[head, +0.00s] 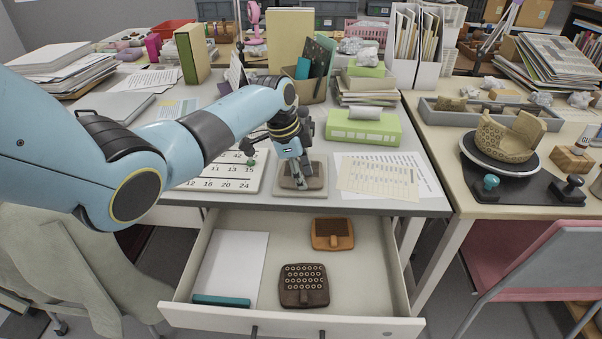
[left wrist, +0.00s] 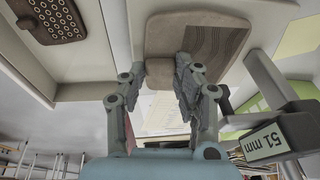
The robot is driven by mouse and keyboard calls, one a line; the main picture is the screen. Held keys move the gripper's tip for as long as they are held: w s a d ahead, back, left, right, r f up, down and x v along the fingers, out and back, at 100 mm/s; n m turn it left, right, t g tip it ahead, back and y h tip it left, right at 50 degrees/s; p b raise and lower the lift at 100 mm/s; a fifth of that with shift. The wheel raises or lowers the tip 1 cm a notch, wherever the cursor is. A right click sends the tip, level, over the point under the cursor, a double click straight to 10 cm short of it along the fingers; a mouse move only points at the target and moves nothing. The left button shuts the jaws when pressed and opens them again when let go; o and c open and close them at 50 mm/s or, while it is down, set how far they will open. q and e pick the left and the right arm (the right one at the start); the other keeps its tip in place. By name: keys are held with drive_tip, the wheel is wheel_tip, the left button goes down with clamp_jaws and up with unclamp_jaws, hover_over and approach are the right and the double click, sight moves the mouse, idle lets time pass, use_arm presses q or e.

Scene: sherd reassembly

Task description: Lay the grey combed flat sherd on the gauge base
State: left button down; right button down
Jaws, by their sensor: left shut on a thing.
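My left gripper (head: 297,182) reaches down over the gauge base (head: 312,192), a beige-grey plate near the front edge of the desk. In the left wrist view the same gripper (left wrist: 160,72) is shut on the narrow tab of the grey combed flat sherd (left wrist: 195,38). The sherd is brownish grey, with combed lines on its right part. The gauge's post and its display reading 51 mm (left wrist: 264,143) stand beside it on the right. I cannot tell whether the sherd touches the base. My right gripper is not in view.
The open drawer (head: 230,314) holds a dark sherd with stamped rings (head: 303,284) and an orange-brown sherd (head: 332,234). A calendar sheet (head: 225,172) lies left of the base, printed sheets (head: 380,178) right. A green box (head: 364,128) stands behind.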

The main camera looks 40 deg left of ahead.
use_arm(q)
drive_tip(key=shift+c, duration=2)
unclamp_jaws()
drive_tip(key=shift+r, duration=0.1)
drive_tip(key=shift+s+d+r+p, duration=0.15)
drive_tip(key=shift+s+r+p, duration=0.1)
drive_tip(key=shift+p, duration=0.55)
drive_tip(key=shift+s+d+r+p, duration=0.35)
drive_tip(key=shift+s+p, duration=0.2)
drive_tip(key=shift+p, duration=0.35)
drive_tip(key=shift+s+d+r+p, duration=0.3)
drive_tip(key=shift+s+p, duration=0.25)
drive_tip(key=shift+p, duration=0.4)
drive_tip(key=shift+s+d+r+p, duration=0.25)
drive_tip(key=shift+s+d+p, duration=0.25)
drive_tip(key=shift+p, duration=0.4)
drive_tip(key=shift+a+f, duration=0.1)
